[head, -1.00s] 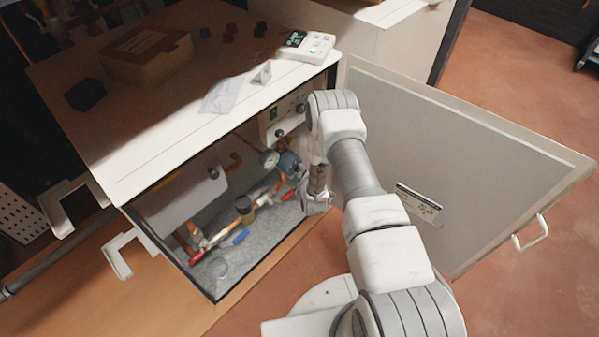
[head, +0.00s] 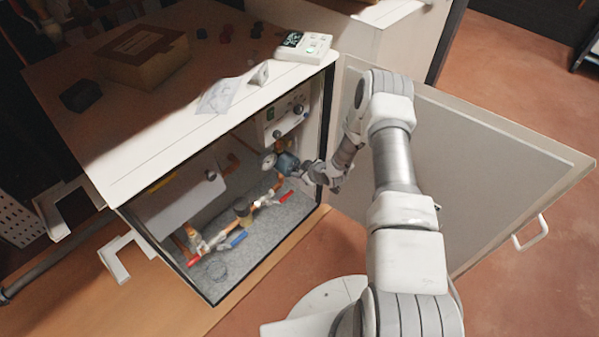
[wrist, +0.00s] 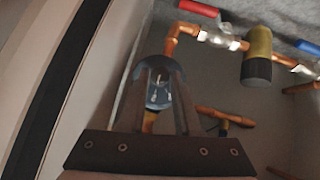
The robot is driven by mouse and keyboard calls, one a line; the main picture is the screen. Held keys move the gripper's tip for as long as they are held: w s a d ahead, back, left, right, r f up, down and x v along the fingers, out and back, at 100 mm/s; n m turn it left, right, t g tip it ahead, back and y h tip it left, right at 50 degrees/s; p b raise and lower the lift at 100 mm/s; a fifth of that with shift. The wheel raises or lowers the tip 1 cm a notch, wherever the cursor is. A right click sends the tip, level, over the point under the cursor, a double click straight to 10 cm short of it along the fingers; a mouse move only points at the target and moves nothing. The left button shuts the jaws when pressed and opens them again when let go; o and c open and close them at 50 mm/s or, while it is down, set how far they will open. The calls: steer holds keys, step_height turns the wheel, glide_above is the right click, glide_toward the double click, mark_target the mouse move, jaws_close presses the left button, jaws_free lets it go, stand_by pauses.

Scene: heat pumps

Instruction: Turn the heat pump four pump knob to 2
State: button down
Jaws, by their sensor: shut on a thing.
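The heat pump four cabinet (head: 150,147) stands open in the head view. Inside, toward its right end, is the blue pump (head: 286,161) on copper piping. My gripper (head: 299,170) reaches in from the right and is at the pump's front. In the wrist view, the blue pump (wrist: 158,94) shows between the two fingers of my gripper (wrist: 160,68). My gripper is shut on the pump knob. The fingers hide most of the knob, and its mark and number cannot be read.
The open door (head: 470,170) stands right of my arm. A control panel (head: 284,118) with dark knobs is above the pump, and a round gauge (head: 268,160) is beside it. Valves with red (head: 285,197) and blue handles (head: 239,238) line the pipes.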

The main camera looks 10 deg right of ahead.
stand_by(0.4)
steer(key=c, duration=0.6)
jaws_free()
steer(key=p+v, duration=0.6)
steer(key=v, duration=1.1)
steer(key=shift+d+r, duration=0.15)
steer(key=shift+d, duration=0.05)
steer(key=shift+s, duration=0.1)
